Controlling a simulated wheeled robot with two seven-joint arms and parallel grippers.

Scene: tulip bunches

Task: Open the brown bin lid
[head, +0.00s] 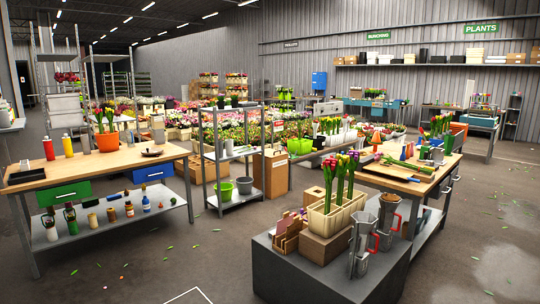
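A tall brown bin (271,178) stands on the floor near the middle of the head view, just right of a grey wheeled-looking shelf rack. A small mark shows on its front. Its top is small and partly confused with the flowers behind it, so I cannot tell whether a lid is open or shut. Neither of my grippers shows in this view.
The metal rack (204,150) holds a green bucket (225,191) and a grey bucket. A wooden workbench (100,164) stands at left and another (400,170) at right. A dark grey block (300,272) with tulips fills the front. Open floor lies between them.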

